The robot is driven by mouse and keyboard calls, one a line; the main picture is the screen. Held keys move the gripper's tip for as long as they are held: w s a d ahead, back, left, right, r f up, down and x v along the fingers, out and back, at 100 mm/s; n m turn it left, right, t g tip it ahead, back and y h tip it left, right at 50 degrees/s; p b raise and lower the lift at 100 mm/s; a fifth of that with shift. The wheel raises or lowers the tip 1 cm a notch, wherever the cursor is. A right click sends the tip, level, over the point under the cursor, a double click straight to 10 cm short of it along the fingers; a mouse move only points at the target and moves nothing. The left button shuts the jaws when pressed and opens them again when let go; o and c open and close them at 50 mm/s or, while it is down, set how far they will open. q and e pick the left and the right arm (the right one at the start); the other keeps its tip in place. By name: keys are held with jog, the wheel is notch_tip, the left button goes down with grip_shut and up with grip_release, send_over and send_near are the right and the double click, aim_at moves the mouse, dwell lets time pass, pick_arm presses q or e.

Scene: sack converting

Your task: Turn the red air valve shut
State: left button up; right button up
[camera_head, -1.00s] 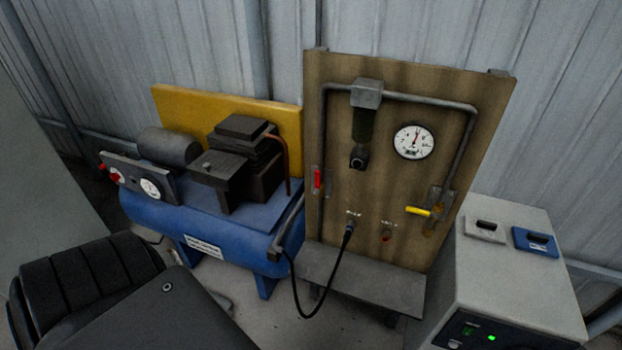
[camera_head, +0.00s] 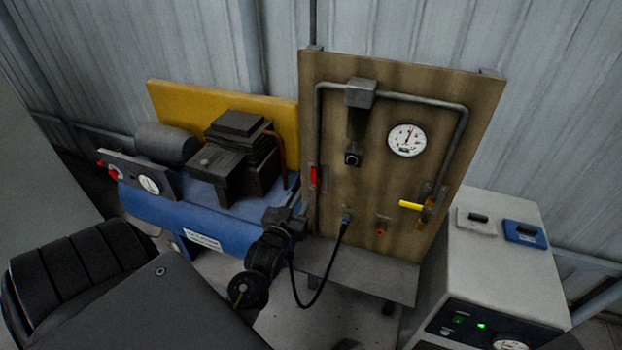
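The red air valve handle (camera_head: 313,176) is a small red lever standing upright on the left pipe of the brown wooden panel (camera_head: 375,225). My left gripper (camera_head: 293,207) is dark and sits below and left of the red handle, in front of the right end of the blue tank. It appears apart from the handle. Its fingers are small and dark against the tank, so I cannot tell whether they are open. My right gripper is not in view.
A yellow lever (camera_head: 411,205) lies level on the right pipe, below the round gauge (camera_head: 407,140). A black hose (camera_head: 318,299) loops below the panel near my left arm. A blue compressor (camera_head: 165,215) stands left, a grey cabinet (camera_head: 490,265) right.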

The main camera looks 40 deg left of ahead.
aim_at(313, 175)
pick_arm(q)
jog(key=p+x, duration=0.1)
jog(key=x, duration=0.9)
jog(key=shift+w+a+p, duration=0.1)
jog(key=shift+w+p, duration=0.1)
jog(key=shift+p, duration=0.15)
grip_shut()
